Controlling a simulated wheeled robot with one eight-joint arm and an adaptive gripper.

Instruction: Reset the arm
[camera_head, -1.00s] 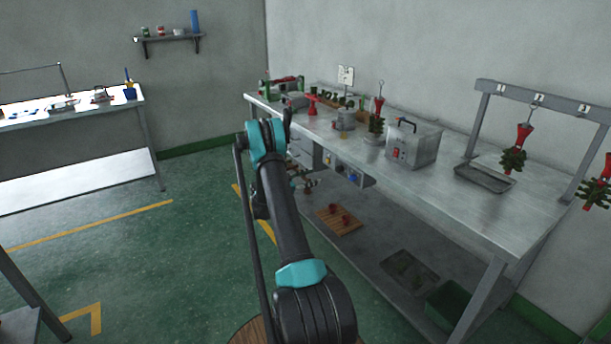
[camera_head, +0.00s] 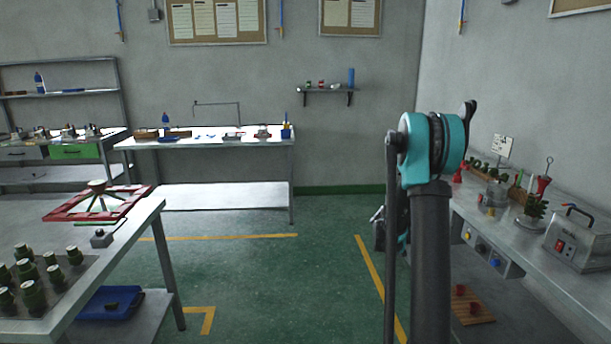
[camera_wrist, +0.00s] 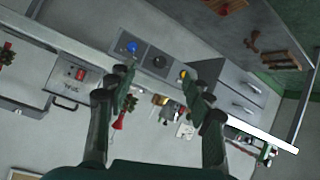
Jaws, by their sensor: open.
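My arm stands upright at the right of the middle in the head view, with its teal elbow joint (camera_head: 436,148) at the top. Below the elbow, the far part of the arm is mostly hidden behind the upper link. In the wrist view my gripper (camera_wrist: 157,77) is open, with its two dark fingers apart and nothing between them. Beyond the fingers, the wrist view shows the right-hand workbench (camera_wrist: 165,87) tilted, with its knob panel and drawers (camera_wrist: 238,92).
A table with a red frame (camera_head: 75,207) and several green cylinders stands at the left. Another bench (camera_head: 215,141) is by the back wall. The green floor (camera_head: 270,275) between is clear.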

